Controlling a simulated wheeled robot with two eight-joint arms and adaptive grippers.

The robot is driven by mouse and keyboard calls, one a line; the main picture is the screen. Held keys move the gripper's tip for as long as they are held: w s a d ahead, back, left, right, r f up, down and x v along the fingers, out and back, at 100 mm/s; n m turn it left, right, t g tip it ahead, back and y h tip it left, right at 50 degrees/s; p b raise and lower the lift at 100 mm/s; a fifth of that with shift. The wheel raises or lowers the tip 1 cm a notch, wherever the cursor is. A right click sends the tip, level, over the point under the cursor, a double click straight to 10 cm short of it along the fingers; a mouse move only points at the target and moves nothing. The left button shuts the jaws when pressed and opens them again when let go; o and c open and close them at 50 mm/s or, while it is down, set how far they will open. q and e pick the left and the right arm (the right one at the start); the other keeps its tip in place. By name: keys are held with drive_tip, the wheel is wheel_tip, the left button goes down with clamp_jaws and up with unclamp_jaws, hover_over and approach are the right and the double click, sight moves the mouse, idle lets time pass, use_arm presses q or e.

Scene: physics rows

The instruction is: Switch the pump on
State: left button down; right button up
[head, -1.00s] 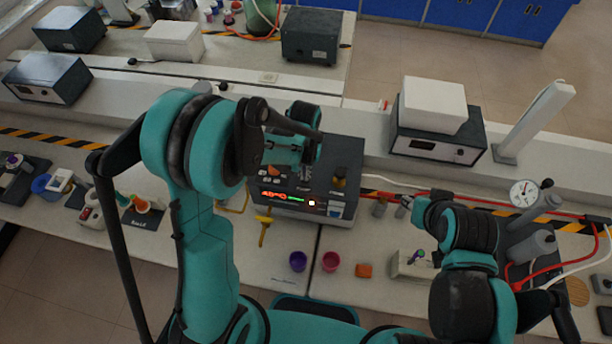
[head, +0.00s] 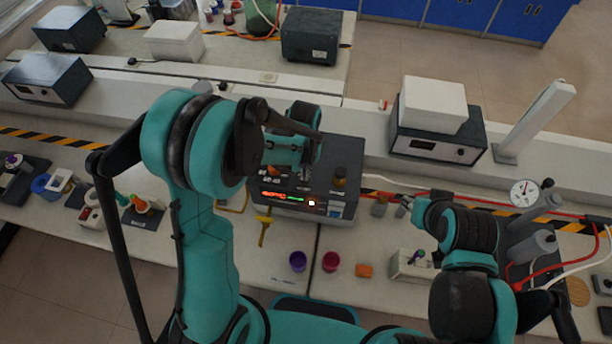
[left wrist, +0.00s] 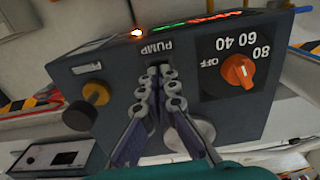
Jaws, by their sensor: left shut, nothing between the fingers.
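The dark grey control box (head: 345,155) stands on the bench in the middle of the head view, with a lit red and green display. In the left wrist view its top panel (left wrist: 120,75) appears turned around. The label PUMP (left wrist: 157,48) shows just beyond my left fingertips. My left gripper (left wrist: 160,74) is shut and empty, its tips close over the panel beside that label. The fingers hide whatever switch is under them, and I cannot tell whether they touch it. My right gripper (head: 407,201) is low over the bench, right of the box; its fingers are too small to read.
An orange dial (left wrist: 238,71) marked OFF, 40, 60, 80 and a yellow-black knob (left wrist: 95,93) flank my left fingers. A purple cup (head: 298,261), a red cup (head: 331,262) and an orange block (head: 364,270) stand in front. Red tubing (head: 400,195) runs right.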

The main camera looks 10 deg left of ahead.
use_arm(q)
drive_tip(key=shift+f+b, duration=0.85)
drive_tip(key=shift+f, duration=0.1)
idle(0.3)
drive_tip(key=shift+r+p, duration=2.2)
drive_tip(key=shift+r, duration=1.35)
